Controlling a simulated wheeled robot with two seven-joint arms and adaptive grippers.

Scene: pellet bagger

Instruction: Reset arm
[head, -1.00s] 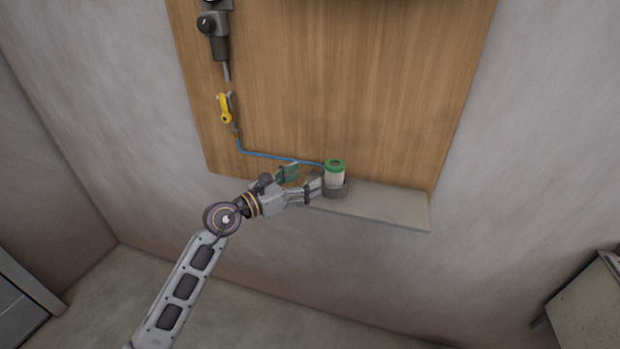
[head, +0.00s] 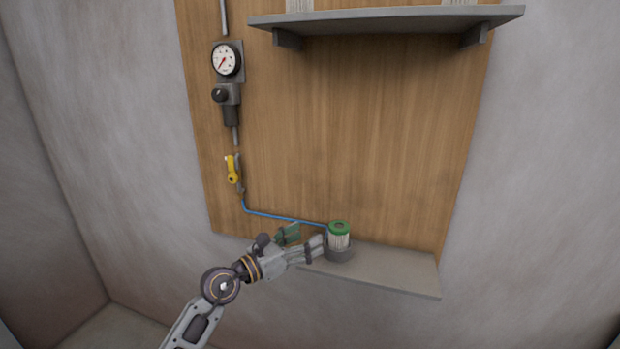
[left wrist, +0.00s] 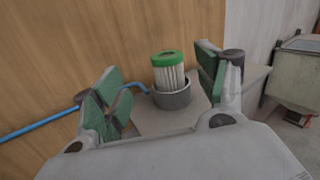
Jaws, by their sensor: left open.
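My left gripper (head: 302,243) is at the left end of the lower shelf (head: 395,268), just left of a white pleated filter with a green cap (head: 339,236). The filter stands upright in a grey round cup (head: 340,253). In the left wrist view the gripper (left wrist: 160,90) is open with green pads on its fingers, and the filter (left wrist: 168,74) shows beyond and between them. I cannot tell whether a finger touches the cup. My right gripper is not in view.
A wooden panel (head: 350,130) carries a gauge (head: 226,60), a dark knob unit (head: 226,97) and a yellow valve handle (head: 233,170). A blue hose (head: 282,217) runs toward the cup. An upper shelf (head: 390,20) juts out above. The lower shelf's right part is clear.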

